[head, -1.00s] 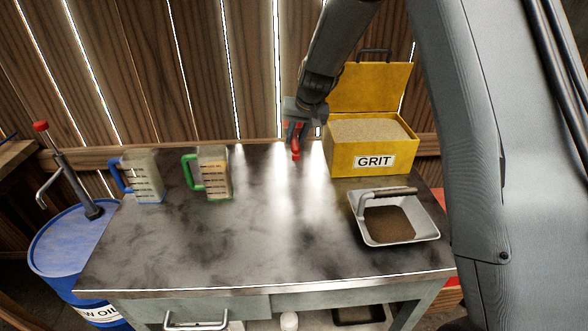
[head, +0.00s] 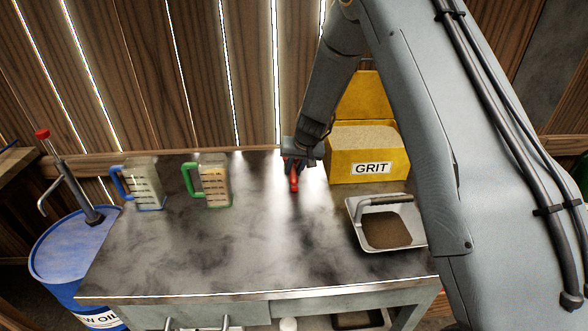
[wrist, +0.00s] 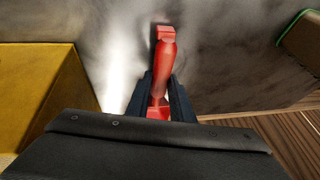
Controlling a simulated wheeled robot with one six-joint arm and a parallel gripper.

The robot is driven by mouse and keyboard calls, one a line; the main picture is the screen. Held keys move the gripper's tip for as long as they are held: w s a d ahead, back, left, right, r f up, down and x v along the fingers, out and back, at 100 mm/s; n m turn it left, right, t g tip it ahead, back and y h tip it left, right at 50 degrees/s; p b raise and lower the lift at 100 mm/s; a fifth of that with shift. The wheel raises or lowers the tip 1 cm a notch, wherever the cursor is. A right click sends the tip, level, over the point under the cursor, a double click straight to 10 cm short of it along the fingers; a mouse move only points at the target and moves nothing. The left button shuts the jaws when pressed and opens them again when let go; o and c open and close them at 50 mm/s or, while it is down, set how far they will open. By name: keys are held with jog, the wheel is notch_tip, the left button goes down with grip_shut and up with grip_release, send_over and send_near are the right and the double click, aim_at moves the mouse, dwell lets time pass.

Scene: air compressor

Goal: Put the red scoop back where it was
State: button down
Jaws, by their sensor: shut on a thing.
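The red scoop (head: 294,183) is at the back middle of the bench, just left of the yellow grit box. My gripper (head: 296,165) points down and is shut on it. In the wrist view the red scoop (wrist: 165,60) sits between the two dark fingers of my gripper (wrist: 162,92), its narrow red part reaching out past the fingertips. The rest of the scoop is hidden by my gripper. I cannot tell whether its lower end touches the bench top.
The yellow grit box (head: 345,171), lid open, stands close on the right. A metal pan (head: 415,235) with brown grit lies in front of it. Green-handled (head: 214,182) and blue-handled (head: 147,185) jugs stand left. The middle of the bench (head: 240,250) is clear.

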jog(key=shift+f, duration=0.2)
jog(key=c, duration=1.6)
grip_release()
jog(key=shift+o, duration=0.2)
jog(key=shift+r, duration=0.1)
jog(key=shift+s+r, duration=0.1)
jog(key=shift+r, duration=0.4)
jog(key=b+v, duration=0.2)
jog(key=v, duration=0.9)
jog(key=shift+s+d, duration=0.1)
jog(key=shift+s, duration=0.05)
